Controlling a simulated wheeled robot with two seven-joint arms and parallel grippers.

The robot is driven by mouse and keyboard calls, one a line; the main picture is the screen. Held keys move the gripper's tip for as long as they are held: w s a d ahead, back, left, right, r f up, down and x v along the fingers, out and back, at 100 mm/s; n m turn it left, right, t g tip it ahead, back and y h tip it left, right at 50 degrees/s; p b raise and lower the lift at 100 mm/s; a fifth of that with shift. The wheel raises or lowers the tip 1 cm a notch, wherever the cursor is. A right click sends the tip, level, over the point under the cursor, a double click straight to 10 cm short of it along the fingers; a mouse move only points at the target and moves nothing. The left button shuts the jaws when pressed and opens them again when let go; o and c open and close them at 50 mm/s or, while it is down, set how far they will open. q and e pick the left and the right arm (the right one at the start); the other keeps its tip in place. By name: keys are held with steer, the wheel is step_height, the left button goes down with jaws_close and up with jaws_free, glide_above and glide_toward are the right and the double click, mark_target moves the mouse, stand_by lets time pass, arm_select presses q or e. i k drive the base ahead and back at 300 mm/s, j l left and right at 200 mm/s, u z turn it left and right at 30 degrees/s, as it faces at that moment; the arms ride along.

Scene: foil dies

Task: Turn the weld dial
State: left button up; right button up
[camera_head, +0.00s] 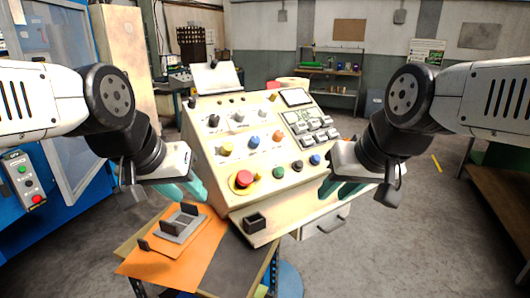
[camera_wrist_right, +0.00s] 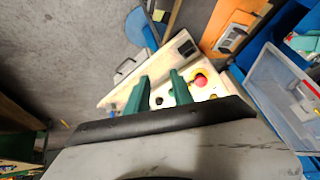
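A cream control console (camera_head: 222,185) stands in the middle of the head view, its sloped panel carrying several knobs. They include a yellow knob (camera_head: 227,148), a blue knob (camera_head: 255,141), an orange knob (camera_head: 278,135) and black knobs (camera_head: 214,120). The labels are too small to read, so I cannot tell which one is the weld dial. My left gripper (camera_head: 188,191) is open and empty, left of the console's lower corner. My right gripper (camera_head: 336,189) is open and empty near the console's lower right; its teal fingers (camera_wrist_right: 159,77) stand apart in the right wrist view.
A red stop button (camera_head: 243,178) and green, black and blue buttons line the panel's lower edge. A small table with an orange mat (camera_head: 158,264) and grey metal parts (camera_head: 180,224) stands at front left. A blue machine (camera_head: 75,150) is left; a bench (camera_head: 500,195) is right.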

mark_target(227, 147)
steer(key=l+u, duration=0.25)
steer(key=u, duration=0.15)
steer(key=i+l+u, duration=0.1)
steer(key=l+u, duration=0.5)
steer(key=u, duration=0.15)
